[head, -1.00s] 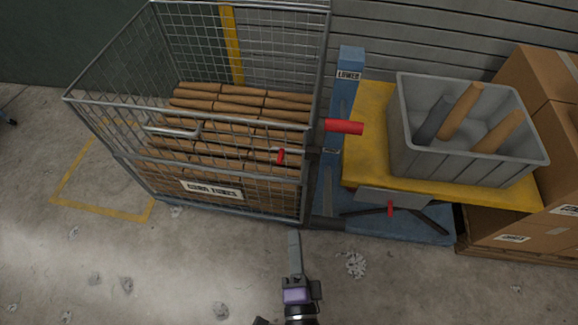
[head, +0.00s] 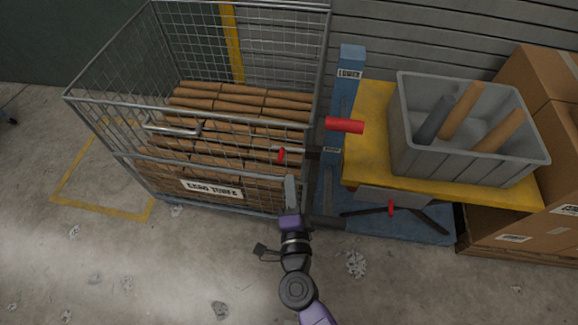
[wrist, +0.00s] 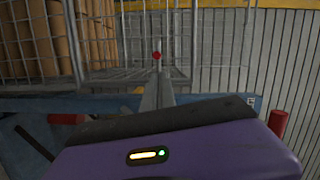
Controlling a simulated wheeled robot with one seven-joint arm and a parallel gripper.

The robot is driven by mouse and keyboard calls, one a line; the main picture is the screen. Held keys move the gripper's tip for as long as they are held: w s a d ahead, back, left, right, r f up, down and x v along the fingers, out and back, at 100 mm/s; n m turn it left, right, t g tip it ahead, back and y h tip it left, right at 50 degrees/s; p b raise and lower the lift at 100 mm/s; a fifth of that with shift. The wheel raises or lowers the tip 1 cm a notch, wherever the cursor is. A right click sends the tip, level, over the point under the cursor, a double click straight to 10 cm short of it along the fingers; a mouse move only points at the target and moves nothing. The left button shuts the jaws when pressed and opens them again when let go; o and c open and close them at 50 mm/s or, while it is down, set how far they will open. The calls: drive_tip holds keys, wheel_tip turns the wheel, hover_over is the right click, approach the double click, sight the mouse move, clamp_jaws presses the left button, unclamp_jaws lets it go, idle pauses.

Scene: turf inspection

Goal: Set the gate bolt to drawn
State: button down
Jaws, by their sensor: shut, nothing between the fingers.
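The gate bolt, a thin metal rod with a red knob (head: 281,156), sits on the front right of the wire cage (head: 110,107). Its rod runs right toward the blue post. In the wrist view the red knob (wrist: 157,56) shows straight ahead, just past my fingertips. My gripper (head: 290,181) is shut and empty, a little below the knob in the head view. The long fingers also show in the wrist view (wrist: 158,88), pointing at the knob. A gap seems to lie between them, but I cannot tell how wide it is.
The cage holds stacked brown rolls (head: 240,104). A blue post (head: 348,85) with a red handle (head: 344,125) stands right of it, beside a yellow platform (head: 365,150) bearing a grey bin (head: 470,165). Cardboard boxes (head: 545,190) are at far right.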

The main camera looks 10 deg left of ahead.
sight(273, 146)
drive_tip(key=x, duration=0.5)
drive_tip(key=shift+w+a+b, duration=0.1)
drive_tip(key=shift+w+b, duration=0.25)
drive_tip(key=shift+a+p, duration=0.65)
drive_tip(key=shift+a, duration=1.95)
